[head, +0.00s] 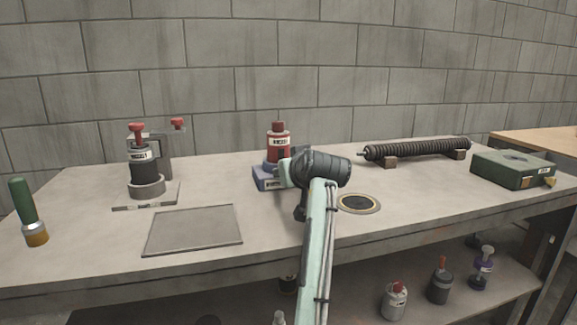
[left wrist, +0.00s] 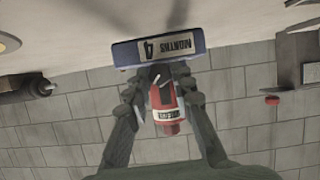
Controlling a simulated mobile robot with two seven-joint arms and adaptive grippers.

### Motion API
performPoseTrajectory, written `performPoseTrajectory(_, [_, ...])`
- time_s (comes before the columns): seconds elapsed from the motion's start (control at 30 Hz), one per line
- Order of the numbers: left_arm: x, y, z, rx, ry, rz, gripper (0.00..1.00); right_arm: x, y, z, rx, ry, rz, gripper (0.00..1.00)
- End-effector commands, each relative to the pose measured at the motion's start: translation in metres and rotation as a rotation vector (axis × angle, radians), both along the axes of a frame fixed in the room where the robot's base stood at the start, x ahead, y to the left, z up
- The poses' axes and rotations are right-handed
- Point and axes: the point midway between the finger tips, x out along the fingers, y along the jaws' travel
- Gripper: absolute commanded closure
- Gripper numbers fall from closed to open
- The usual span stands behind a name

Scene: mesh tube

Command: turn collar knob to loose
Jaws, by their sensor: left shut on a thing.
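A clamp stand (head: 163,160) at the left of the bench holds a black cylinder (head: 144,175) in a grey collar. One red knob (head: 137,128) tops the cylinder and another red knob (head: 177,122) sits on the stand behind; I cannot tell which is the collar knob. A red knob also shows at the right of the left wrist view (left wrist: 271,100). My left gripper (left wrist: 162,86) is shut on a red bottle (left wrist: 167,110), with a finger on each side. The bottle stands at a blue labelled block (head: 265,178). My right gripper is out of view.
A flat grey plate (head: 194,230) and a green-handled tool (head: 27,210) lie at the front left. A round dark disc (head: 358,203), a ribbed tube (head: 415,149) and a green case (head: 513,169) are to the right. Several bottles stand on the lower shelf.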

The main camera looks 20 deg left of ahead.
Motion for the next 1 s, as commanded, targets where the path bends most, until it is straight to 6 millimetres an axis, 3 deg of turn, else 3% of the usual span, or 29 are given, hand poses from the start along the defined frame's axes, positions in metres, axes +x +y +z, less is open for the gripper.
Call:
performPoseTrajectory(0.23, [-0.002, 0.003, 0.001, -0.195, -0.13, 0.001, 1.0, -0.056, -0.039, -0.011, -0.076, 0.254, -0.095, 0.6])
performPoseTrajectory(0.6, [-0.004, 0.005, -0.001, -0.456, -0.307, 0.002, 1.0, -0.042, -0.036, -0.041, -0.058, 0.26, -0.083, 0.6])
performPoseTrajectory(1.0, [-0.004, 0.006, -0.003, -0.607, -0.41, 0.001, 1.0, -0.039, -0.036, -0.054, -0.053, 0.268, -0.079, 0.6])
